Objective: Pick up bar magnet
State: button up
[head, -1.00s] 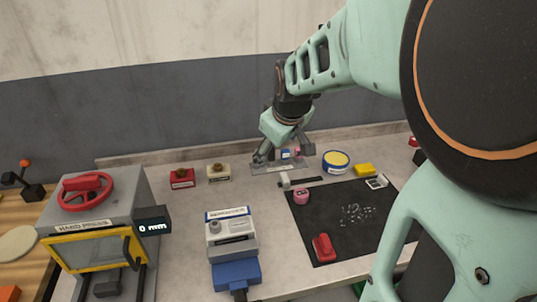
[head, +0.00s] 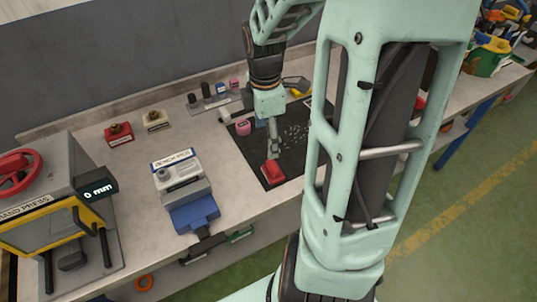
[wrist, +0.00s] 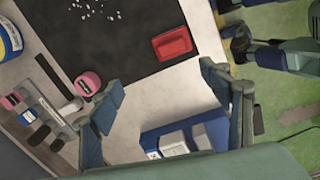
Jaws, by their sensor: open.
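My gripper (head: 273,150) is over the front part of the black mat, close to a red block (head: 267,172). The red block (wrist: 172,43) lies on the mat's edge area, beyond the fingertips in that view, with a recessed-looking top. A thin dark bar (wrist: 54,76) lies beside the mat, left of the fingers. I cannot tell surely which of these is the bar magnet. Pale specks (wrist: 95,9) lie on the mat.
A pink round piece (head: 243,128) sits at the mat's left edge. A grey and blue bench vise (head: 183,180) stands left of the mat. A hand press (head: 45,215) stands further left. A rail with several small posts (head: 213,101) lies behind. Bare bench lies between vise and mat.

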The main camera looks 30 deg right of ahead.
jog(key=s+n, duration=0.1)
jog(key=s, duration=0.1)
send_over(273, 165)
jog(key=shift+g, duration=0.3)
jog(key=f, duration=0.5)
jog(key=shift+a+f+b, duration=0.2)
jog(key=shift+f+b, duration=0.05)
jog(key=shift+b, duration=0.1)
jog(key=shift+d+f+b, duration=0.15)
jog(key=shift+f+b, duration=0.25)
jog(key=shift+f, duration=2.6)
jog(key=shift+w, duration=0.1)
jog(key=c, duration=1.4)
jog(key=shift+r, duration=0.15)
